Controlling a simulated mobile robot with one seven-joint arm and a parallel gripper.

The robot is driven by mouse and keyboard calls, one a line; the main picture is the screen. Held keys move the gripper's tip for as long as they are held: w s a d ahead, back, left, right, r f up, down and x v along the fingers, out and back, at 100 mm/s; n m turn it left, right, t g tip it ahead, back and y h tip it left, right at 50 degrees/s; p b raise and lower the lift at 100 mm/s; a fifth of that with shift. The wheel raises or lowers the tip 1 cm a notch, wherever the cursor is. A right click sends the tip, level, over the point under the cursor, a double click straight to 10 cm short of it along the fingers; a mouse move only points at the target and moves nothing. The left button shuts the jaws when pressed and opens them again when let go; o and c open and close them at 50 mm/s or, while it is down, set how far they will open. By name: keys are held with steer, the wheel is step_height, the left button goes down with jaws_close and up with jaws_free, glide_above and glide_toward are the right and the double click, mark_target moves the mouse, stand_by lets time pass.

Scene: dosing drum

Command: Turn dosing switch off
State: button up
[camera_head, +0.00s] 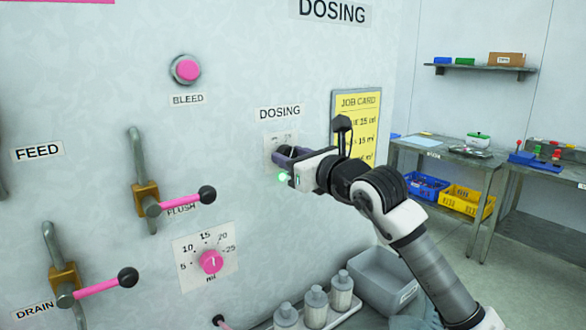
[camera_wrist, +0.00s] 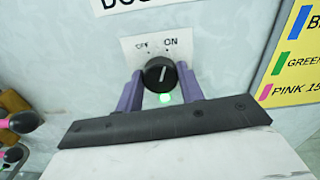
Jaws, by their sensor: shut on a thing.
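The dosing switch is a round black knob (camera_wrist: 160,72) with a pale pointer line, on a white plate (camera_wrist: 135,45) marked OFF at left and ON at right. The line stands near upright, leaning slightly right. My gripper (camera_wrist: 159,80) has its purple fingers on either side of the knob and is shut on it. In the head view my gripper (camera_head: 284,154) is at the wall under the DOSING label (camera_head: 280,112), and it hides the knob there. A green lamp (camera_wrist: 165,98) glows below the knob; it also shows in the head view (camera_head: 284,177).
A yellow job card (camera_head: 357,105) hangs just right of the switch. At left are the pink FLUSH lever (camera_head: 180,202), the DRAIN lever (camera_head: 98,288) and a pink dial (camera_head: 210,262). Bottles (camera_head: 315,305) and a grey bin (camera_head: 385,280) stand below my arm.

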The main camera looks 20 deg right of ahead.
steer(key=n+b, duration=1)
steer(key=b, duration=0.1)
steer(key=shift+a+f, duration=0.1)
steer(key=shift+f, duration=0.05)
steer(key=shift+n, duration=0.3)
steer(key=o, duration=1)
steer(key=shift+s, duration=0.15)
steer(key=b+v, duration=0.3)
steer(key=v, duration=1)
steer(key=shift+s, duration=0.35)
